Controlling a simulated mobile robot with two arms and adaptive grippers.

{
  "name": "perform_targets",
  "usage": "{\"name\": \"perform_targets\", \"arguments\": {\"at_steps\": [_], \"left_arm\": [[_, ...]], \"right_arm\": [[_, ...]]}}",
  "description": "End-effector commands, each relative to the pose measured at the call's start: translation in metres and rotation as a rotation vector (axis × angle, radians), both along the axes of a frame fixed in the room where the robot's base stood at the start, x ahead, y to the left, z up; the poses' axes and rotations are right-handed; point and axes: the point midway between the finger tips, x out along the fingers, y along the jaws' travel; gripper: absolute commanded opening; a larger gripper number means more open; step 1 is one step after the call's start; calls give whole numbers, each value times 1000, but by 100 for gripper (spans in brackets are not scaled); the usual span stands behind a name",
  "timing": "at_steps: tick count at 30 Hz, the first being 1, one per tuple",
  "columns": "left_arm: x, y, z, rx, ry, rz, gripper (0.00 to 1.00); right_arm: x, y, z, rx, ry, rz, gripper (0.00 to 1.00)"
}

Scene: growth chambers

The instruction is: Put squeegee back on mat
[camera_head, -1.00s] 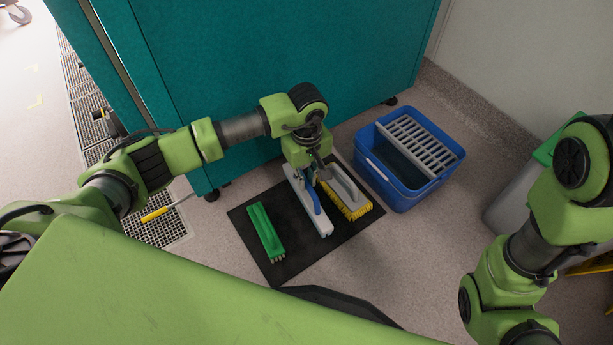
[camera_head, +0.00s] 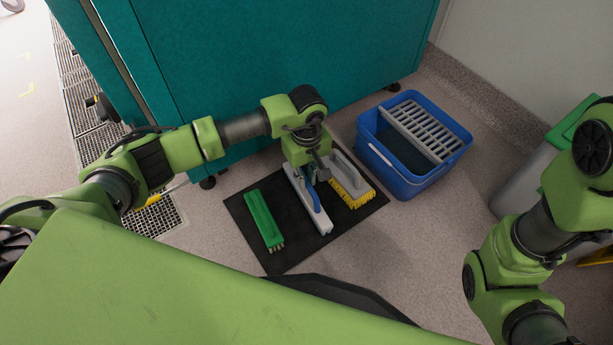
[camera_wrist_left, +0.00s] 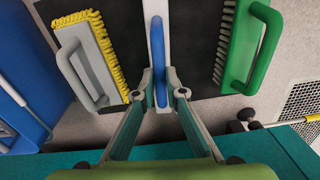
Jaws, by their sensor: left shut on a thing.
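The squeegee (camera_head: 319,222), a long white bar with a blue handle, lies along the black mat (camera_head: 287,257) in the head view, between two brushes. I cannot tell whether it touches the mat or is held just above it. My left gripper (camera_head: 311,181) comes down from above and is shut on the blue handle. In the left wrist view the fingers (camera_wrist_left: 160,84) close around the blue handle (camera_wrist_left: 157,45), with the white bar behind it. My right arm is at the right of the head view, but its gripper is out of frame.
A green brush (camera_head: 263,220) lies left of the squeegee and a grey-handled brush with yellow bristles (camera_head: 353,190) lies right of it, both on the mat. A blue bucket (camera_head: 398,180) with a grey grid stands right of the mat. A teal cabinet (camera_head: 250,70) rises behind.

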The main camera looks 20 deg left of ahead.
Motion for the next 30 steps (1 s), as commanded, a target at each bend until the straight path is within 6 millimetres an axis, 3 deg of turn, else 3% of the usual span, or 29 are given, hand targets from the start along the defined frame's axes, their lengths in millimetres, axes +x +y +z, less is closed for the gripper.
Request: {"name": "perform_targets", "arguments": {"at_steps": [3, 4, 6, 19, 30], "left_arm": [[1, 0, 1, 0, -1, 0, 0], [1, 0, 1, 0, -1, 0, 19], [0, 0, 1, -1, -1, 0, 31], [1, 0, 9, 0, -3, 0, 31], [2, 0, 82, 0, -6, -2, 31]], "right_arm": [[0, 0, 0, 0, 0, 0, 26], [0, 0, 0, 0, 0, 0, 26], [0, 0, 0, 0, 0, 0, 26], [2, 0, 0, 1, 5, -1, 26], [1, 0, 0, 0, 3, 0, 26]]}}
